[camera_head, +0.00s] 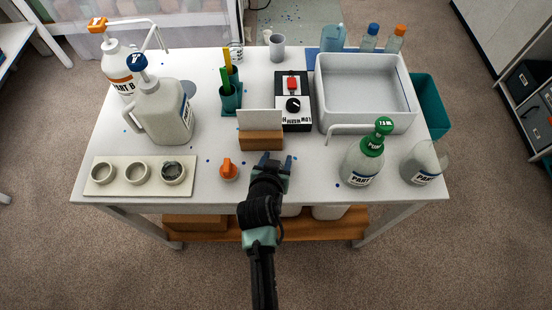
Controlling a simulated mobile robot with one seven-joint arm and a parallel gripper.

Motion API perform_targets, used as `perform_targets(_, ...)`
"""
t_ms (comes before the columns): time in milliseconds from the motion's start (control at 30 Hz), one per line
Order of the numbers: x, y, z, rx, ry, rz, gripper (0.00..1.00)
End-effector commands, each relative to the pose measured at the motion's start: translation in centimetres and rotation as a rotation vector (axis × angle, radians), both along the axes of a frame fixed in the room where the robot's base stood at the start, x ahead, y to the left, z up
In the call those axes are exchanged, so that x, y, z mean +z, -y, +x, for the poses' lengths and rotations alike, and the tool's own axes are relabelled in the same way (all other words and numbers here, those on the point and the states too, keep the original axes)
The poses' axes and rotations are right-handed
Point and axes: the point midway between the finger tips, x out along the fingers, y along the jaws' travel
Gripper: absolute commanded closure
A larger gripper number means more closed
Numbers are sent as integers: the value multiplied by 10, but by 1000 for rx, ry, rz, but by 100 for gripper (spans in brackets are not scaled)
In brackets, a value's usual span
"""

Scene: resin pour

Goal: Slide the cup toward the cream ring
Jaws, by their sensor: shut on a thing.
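My gripper (276,160) is over the front edge of the white table, right of the orange-capped piece (229,170). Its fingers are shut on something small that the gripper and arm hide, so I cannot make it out. A cream board (93,187) at the front left carries three round rings: a left ring (103,173), a middle ring (139,173) and a right ring (173,173) with something dark grey inside. A grey cup (278,48) stands upright at the back, well away from my gripper. I cannot tell which cup the task names.
A wooden block with a white card (260,139) stands just beyond my gripper. A white jug (166,115), teal pen cups (230,100), a black control box (293,110), a grey basin (365,122) and a green-topped bottle (363,160) surround it. The front strip toward the board is mostly clear.

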Motion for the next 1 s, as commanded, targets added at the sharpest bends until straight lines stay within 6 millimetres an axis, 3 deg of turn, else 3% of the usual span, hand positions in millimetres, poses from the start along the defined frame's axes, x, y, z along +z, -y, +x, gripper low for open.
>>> perform_targets(67,0,0,0,0,0,0,96)
perform_targets(100,0,0,0,-1,0,-1,39)
perform_targets(267,0,0,0,0,0,0,10)
perform_targets(667,3,-1,-4,0,0,0,9)
perform_targets(1000,33,-9,-44,1,0,0,9)
